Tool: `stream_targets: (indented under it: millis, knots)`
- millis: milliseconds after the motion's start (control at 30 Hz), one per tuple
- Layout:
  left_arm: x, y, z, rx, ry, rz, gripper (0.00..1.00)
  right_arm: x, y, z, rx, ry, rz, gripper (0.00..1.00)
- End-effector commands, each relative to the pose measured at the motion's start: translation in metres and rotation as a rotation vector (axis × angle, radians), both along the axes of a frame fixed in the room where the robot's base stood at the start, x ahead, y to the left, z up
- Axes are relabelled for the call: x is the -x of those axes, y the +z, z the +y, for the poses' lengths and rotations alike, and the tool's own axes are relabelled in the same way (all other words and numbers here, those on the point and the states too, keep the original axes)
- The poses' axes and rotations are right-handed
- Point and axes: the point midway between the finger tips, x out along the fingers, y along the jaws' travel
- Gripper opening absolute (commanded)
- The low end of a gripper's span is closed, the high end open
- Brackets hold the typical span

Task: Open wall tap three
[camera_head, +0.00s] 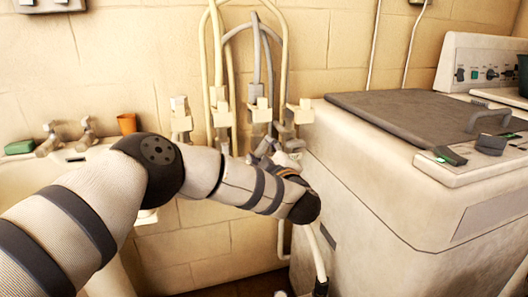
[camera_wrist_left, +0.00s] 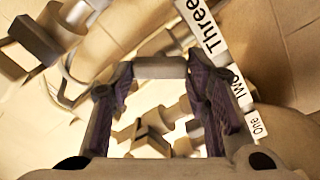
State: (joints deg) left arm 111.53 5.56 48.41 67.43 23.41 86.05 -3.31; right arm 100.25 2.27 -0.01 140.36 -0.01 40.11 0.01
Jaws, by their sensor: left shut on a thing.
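Several pale wall taps with blocky handles stand in a row on the tiled wall in the head view, among them one (camera_head: 260,108) just above my left gripper (camera_head: 264,149). In the left wrist view a label strip reading Three, Two, One (camera_wrist_left: 208,38) runs down the right side. There my left gripper (camera_wrist_left: 160,72) has its dark purple finger pads on either side of a pale bar beside the word Three. The gripper is shut on this bar, which looks like the handle of wall tap three. My forearm hides the lower pipework in the head view. My right gripper is not in view.
A washing machine (camera_head: 375,185) with a dark lid (camera_head: 415,108) stands close to the right of my left gripper. Pale hoses (camera_head: 285,50) rise behind the taps. At the left are a basin (camera_head: 68,178), basin taps (camera_head: 48,140), an orange cup (camera_head: 127,123) and a green block (camera_head: 20,146).

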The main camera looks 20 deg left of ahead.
Motion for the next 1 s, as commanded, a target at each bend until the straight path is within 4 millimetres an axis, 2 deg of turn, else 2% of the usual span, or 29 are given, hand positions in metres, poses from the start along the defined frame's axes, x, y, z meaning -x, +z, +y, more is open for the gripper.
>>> stream_targets:
  millis: [500,1000]
  knots:
    - [0.0002,-0.0017,-0.0007,0.369,-0.003,-0.246,0.15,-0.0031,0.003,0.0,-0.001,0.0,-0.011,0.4]
    - [0.0001,-0.002,-0.0015,0.535,-0.004,-0.358,0.15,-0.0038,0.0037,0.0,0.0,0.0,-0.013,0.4]
